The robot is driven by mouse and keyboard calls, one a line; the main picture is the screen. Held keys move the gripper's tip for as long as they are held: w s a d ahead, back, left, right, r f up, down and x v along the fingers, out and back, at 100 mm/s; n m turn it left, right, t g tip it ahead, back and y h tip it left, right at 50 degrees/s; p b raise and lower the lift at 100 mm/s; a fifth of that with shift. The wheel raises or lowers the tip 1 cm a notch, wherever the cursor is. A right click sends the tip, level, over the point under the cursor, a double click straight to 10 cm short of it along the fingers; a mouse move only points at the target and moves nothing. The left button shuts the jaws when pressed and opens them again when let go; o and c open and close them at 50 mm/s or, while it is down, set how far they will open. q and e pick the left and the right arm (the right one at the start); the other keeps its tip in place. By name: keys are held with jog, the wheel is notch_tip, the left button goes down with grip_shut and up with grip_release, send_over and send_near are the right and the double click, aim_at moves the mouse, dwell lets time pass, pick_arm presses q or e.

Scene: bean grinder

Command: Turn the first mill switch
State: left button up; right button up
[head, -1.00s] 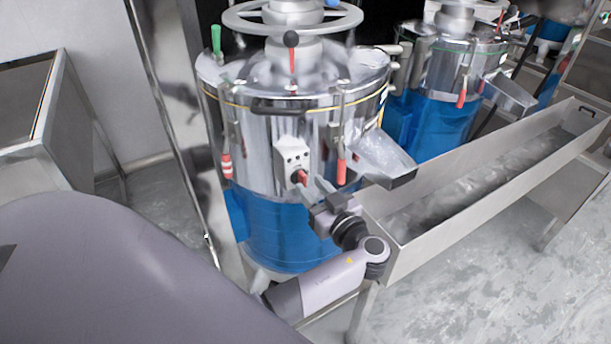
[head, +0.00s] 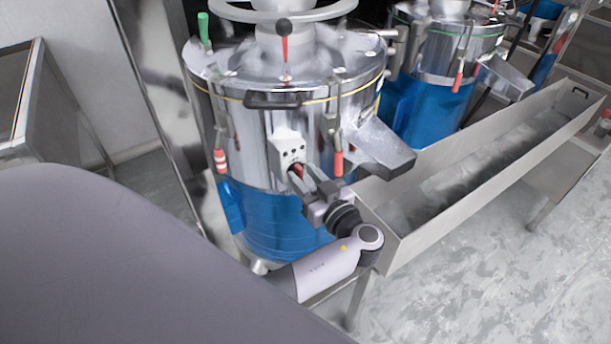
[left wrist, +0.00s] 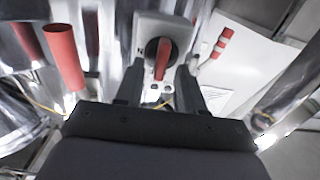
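The first mill (head: 262,125) is the near steel drum with a blue base. Its switch is a red handle (left wrist: 163,60) on a black round dial, set in a pale box (head: 288,146) on the drum's front. In the left wrist view the handle stands nearly upright in that picture. My left gripper (left wrist: 159,72) is open, with one finger on each side of the handle's lower end. Whether the fingers touch it I cannot tell. In the head view the gripper (head: 308,178) is right at the switch and partly hides the red handle. My right gripper is not in view.
A metal spout (head: 378,148) juts out just right of the switch. Red-handled clamps (head: 338,163) hang on the drum. A long steel trough (head: 425,238) runs to the right, close to my left arm. A second mill (head: 432,90) stands behind. Floor is open at lower right.

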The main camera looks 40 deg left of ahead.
pick_arm(q)
grip_shut()
jog(key=m+b, duration=0.1)
jog(key=m, duration=0.2)
jog(key=shift+w, duration=0.2)
jog(key=m, duration=0.5)
jog(key=m+p, duration=0.1)
jog(key=m, duration=0.8)
jog(key=shift+w+d+f+m, duration=0.2)
jog(key=shift+w+f+m, duration=0.2)
dwell(0.4)
grip_release()
jog(key=shift+f, duration=0.1)
